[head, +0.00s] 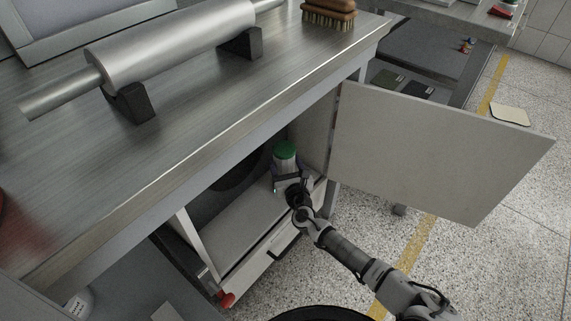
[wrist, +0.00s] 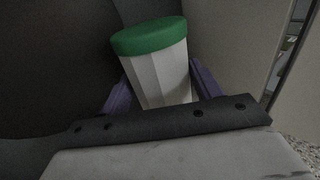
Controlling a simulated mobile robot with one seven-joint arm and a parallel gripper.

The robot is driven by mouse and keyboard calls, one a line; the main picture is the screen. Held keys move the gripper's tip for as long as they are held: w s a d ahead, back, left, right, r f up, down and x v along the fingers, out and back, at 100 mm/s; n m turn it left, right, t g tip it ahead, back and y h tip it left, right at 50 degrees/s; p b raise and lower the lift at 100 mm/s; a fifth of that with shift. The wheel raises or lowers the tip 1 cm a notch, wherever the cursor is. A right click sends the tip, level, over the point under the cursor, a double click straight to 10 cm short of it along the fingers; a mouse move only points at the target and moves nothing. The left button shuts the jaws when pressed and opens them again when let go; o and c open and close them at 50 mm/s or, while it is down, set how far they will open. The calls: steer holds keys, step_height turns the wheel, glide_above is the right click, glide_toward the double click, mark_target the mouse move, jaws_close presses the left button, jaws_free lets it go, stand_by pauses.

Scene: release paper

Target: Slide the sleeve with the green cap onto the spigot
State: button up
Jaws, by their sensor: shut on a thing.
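The sleeve (head: 285,167) is a white faceted cylinder with a green cap (head: 285,149) on top. It stands inside the open cabinet under the workbench, near the right side of the opening. In the wrist view the sleeve (wrist: 160,77) fills the middle, slightly tilted, with its green cap (wrist: 149,36) uppermost. My gripper (head: 286,181) reaches in from the front. Its two purple fingers (wrist: 158,88) lie on either side of the sleeve and are shut on it. The sleeve's lower end is hidden behind my gripper body. I cannot make out the spigot in either view.
The cabinet door (head: 435,150) stands open to the right. The worktop (head: 200,110) overhangs the opening and carries a metal roller (head: 175,45) and a brush (head: 329,14). A bare shelf surface (head: 228,222) lies left of my gripper. A dark round shape (head: 236,170) is behind it.

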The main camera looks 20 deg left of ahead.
steer(key=shift+f+b, duration=2.3)
steer(key=shift+f, duration=0.25)
steer(key=o, duration=1.3)
steer(key=v, duration=1.3)
steer(key=shift+s+d+p, duration=0.2)
steer(key=shift+s+p, duration=0.15)
steer(key=shift+p, duration=0.05)
